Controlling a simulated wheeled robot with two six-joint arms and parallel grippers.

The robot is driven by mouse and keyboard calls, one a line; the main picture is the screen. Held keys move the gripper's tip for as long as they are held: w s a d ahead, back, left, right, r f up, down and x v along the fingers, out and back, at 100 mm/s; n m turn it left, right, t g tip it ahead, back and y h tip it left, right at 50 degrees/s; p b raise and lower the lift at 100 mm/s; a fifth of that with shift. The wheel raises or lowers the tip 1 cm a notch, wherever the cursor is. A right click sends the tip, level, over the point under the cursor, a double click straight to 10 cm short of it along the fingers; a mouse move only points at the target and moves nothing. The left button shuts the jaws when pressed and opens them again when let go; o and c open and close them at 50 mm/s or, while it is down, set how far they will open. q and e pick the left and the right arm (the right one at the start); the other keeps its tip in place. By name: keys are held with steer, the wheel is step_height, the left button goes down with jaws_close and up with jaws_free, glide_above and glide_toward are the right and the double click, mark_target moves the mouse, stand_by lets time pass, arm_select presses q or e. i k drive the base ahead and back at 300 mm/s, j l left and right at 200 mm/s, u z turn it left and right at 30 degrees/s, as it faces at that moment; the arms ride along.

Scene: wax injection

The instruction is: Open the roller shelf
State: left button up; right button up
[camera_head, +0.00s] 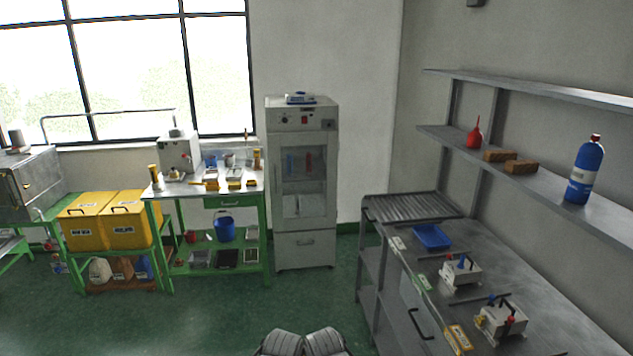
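A grey ribbed panel (410,207), which looks like the roller shelf, lies at the far end of the metal workbench at right. It appears roughly level with the bench top. Whether it is open or closed is unclear. Two grey ribbed parts of my own body show at the bottom centre edge, well in front of the panel and to its left. Neither gripper can be made out in the head view.
The workbench (470,246) carries a blue tray (432,237) and two small clamp devices (461,270). Shelves (545,160) hang above it. A grey cabinet (303,245) stands at the back wall, with a green table (230,201) to its left. Green floor (220,318) between is clear.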

mark_target(392, 208)
steer(key=i, duration=3.2)
steer(key=z, duration=0.5)
